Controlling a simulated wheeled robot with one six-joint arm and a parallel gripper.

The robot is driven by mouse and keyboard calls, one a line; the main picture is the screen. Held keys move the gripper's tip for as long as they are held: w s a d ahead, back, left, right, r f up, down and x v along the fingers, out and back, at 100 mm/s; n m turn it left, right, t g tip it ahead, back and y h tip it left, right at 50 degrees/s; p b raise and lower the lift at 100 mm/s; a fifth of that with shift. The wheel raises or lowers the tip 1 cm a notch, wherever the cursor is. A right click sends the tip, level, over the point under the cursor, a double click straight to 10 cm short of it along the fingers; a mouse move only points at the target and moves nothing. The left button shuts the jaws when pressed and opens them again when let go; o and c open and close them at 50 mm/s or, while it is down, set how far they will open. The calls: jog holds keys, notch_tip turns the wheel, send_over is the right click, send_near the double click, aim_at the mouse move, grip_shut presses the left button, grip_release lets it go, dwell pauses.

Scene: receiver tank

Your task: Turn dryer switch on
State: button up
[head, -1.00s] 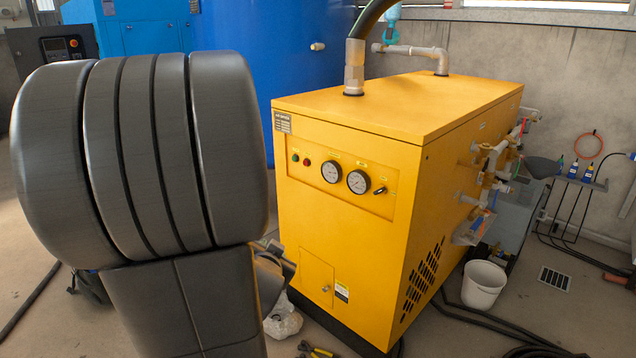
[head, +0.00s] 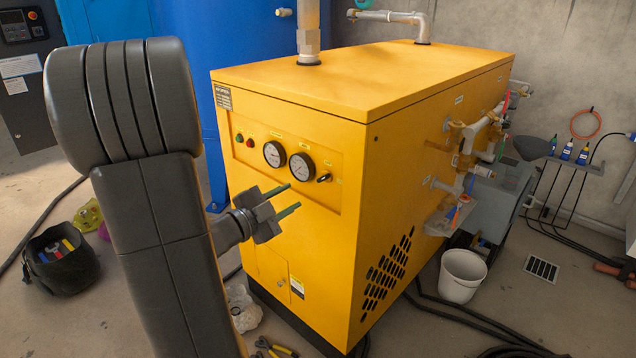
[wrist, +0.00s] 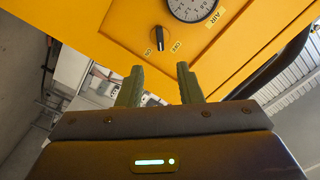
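The yellow dryer cabinet (head: 400,130) stands in the middle of the head view. Its front panel carries two round gauges, and the black dryer switch (head: 324,178) is to their right. In the wrist view the switch (wrist: 158,34) is a black knob with small labels beside it, ahead of my fingertips. My gripper (head: 289,199) is in front of the panel, below and left of the switch in the head view. Its two green fingers are apart with nothing between them. In the wrist view my gripper (wrist: 160,70) is open and does not touch the switch.
Pipes and valves (head: 465,150) stick out from the cabinet's right side. A white bucket (head: 462,276) stands on the floor at right, and a black tool bag (head: 60,262) at left. Pliers (head: 272,347) lie in front.

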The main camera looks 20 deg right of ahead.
aim_at(322, 179)
jog(key=b+x, duration=0.1)
jog(key=x, duration=0.9)
jog(key=shift+w+d+r, duration=0.1)
jog(key=shift+d, duration=0.05)
grip_shut()
